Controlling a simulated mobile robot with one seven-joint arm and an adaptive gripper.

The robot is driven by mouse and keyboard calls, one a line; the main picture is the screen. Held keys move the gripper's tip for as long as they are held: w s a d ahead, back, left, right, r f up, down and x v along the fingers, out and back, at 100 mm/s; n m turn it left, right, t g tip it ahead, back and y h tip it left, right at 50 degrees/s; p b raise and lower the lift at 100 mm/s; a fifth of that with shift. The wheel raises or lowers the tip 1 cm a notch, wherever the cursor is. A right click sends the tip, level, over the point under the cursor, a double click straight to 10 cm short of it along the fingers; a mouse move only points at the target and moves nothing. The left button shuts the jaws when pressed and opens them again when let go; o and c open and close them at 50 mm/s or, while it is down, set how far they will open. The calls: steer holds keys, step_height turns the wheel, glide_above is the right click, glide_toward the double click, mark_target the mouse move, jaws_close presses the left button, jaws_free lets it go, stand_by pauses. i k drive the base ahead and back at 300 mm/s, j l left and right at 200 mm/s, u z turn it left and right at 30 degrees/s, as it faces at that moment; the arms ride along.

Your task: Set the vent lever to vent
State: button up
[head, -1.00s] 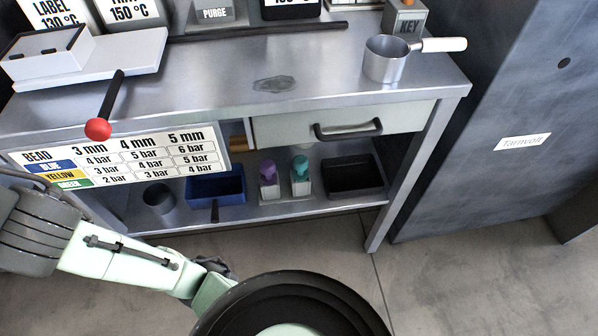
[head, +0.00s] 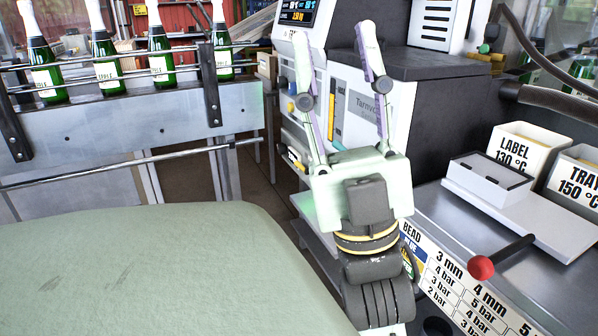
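My gripper (head: 335,36) is open and empty in the head view. Its two fingers point up and stand wide apart in front of the white and grey machine (head: 343,88). The machine's front is partly hidden behind the fingers. No lever marked vent can be read in this view. A black lever with a red ball knob (head: 481,267) sticks out over the bench edge at the lower right, apart from my gripper. I cannot tell whether it is the vent lever. A small yellow-and-blue fitting (head: 303,102) shows on the machine beside my left finger.
Several green bottles (head: 160,52) stand on a railed conveyor (head: 120,115) at the back left. A pale green surface (head: 130,270) fills the lower left. Label (head: 521,150) and tray boxes (head: 577,182) and a bead chart (head: 455,285) are at the right.

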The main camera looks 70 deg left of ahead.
mark_target(297, 163)
steer(key=u, duration=1.95)
steer(key=i+j, duration=0.1)
steer(key=i, duration=0.3)
steer(key=i+j, duration=0.1)
steer(key=i, duration=0.3)
steer(key=i+j+z, duration=0.1)
steer(key=i, duration=0.3)
